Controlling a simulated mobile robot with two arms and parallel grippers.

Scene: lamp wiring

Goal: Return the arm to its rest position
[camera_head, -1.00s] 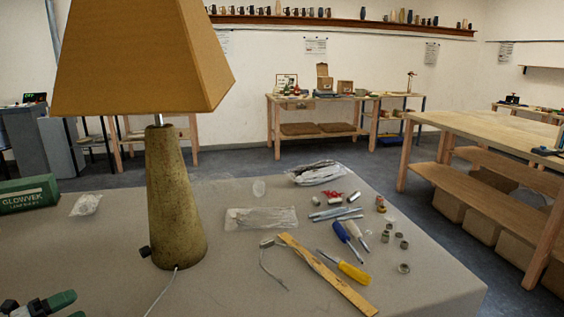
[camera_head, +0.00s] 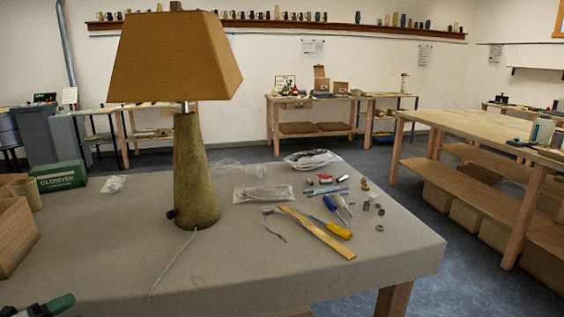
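The lamp (camera_head: 196,185) stands upright on the grey-covered table, with a tan shade (camera_head: 175,60) and a tapered, speckled base. A dark knob sits low on the base. A pale cord (camera_head: 168,265) runs from the base toward the table's front edge. A small green and black part of my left gripper (camera_head: 48,306) shows at the bottom left corner, apart from the lamp. Most of it is cut off, so its opening cannot be told. My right gripper is not in view.
A yellow ruler (camera_head: 316,232), screwdrivers (camera_head: 338,231), small metal parts and plastic bags lie right of the lamp. A green box (camera_head: 60,177) and a wooden box (camera_head: 12,235) stand at left. The table's front right is bare. A wooden workbench (camera_head: 480,128) stands at right.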

